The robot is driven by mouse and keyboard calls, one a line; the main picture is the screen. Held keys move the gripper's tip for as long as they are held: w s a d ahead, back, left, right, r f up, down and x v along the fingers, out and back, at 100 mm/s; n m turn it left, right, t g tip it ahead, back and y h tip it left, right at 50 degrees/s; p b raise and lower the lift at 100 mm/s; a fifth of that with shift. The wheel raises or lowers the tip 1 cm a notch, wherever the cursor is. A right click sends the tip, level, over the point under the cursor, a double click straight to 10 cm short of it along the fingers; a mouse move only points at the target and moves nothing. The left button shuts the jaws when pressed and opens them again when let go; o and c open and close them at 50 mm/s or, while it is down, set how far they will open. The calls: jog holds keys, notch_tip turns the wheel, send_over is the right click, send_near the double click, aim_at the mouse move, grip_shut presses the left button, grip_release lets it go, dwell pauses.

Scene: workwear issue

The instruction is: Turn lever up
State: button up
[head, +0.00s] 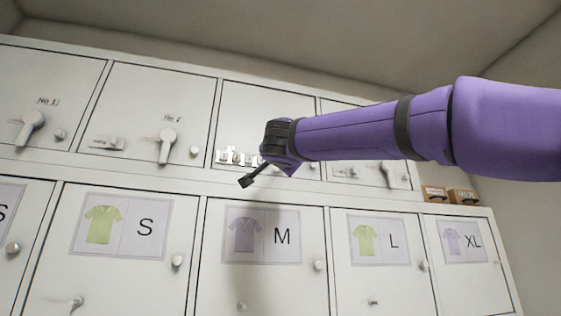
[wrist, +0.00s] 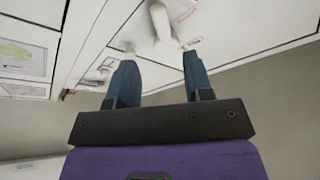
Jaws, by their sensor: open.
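White levers sit on the upper row of locker doors in the head view: one on door No 1 (head: 30,128) and one on the second door (head: 167,145), both hanging downward. Another lever (head: 385,175) shows on the door at right, partly behind my arm. My gripper (head: 245,182) is in front of the third upper door, which it partly covers; any lever there is hidden. In the wrist view my gripper (wrist: 160,62) has its two blue fingers spread and empty. A white lever (wrist: 160,22) lies beyond the fingertips, between their lines, apart from them.
Lower doors (head: 120,285) carry shirt-size signs and round knobs. Small brown boxes (head: 463,196) sit on the ledge at right. My purple arm reaches in from the right across the upper doors. Space in front of the left doors is clear.

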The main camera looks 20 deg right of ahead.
jog(key=shift+s+f, duration=0.1)
jog(key=shift+s, duration=0.2)
jog(key=shift+w+f, duration=0.1)
jog(key=shift+w, duration=0.1)
jog(key=c, duration=0.6)
jog(key=w+y, duration=0.1)
jog(key=w+d+f+y, duration=0.2)
jog(key=y, duration=0.1)
jog(key=shift+w+f+m, duration=0.15)
jog(key=shift+w+m, duration=0.15)
jog(key=shift+m, duration=0.1)
grip_shut()
jog(key=s+d+f+m+g+y, duration=0.2)
jog(key=d+f+m+g+y, duration=0.15)
jog(key=d+y, duration=0.95)
jog(key=w+a+r+y, duration=0.1)
jog(key=w+a, duration=0.1)
jog(key=w+a+r+y, duration=0.1)
jog(key=w+a, duration=0.1)
jog(key=w+a+r+m, duration=0.1)
jog(key=w+a+r, duration=0.1)
jog(key=a, duration=0.1)
jog(key=shift+w+r+t+y, duration=0.1)
jog(key=shift+w+t+y, duration=0.25)
jog(key=shift+w+y, duration=0.05)
jog(key=shift+w+a+r, duration=0.1)
jog(key=shift+a+r, duration=1.2)
jog(key=shift+a, duration=0.3)
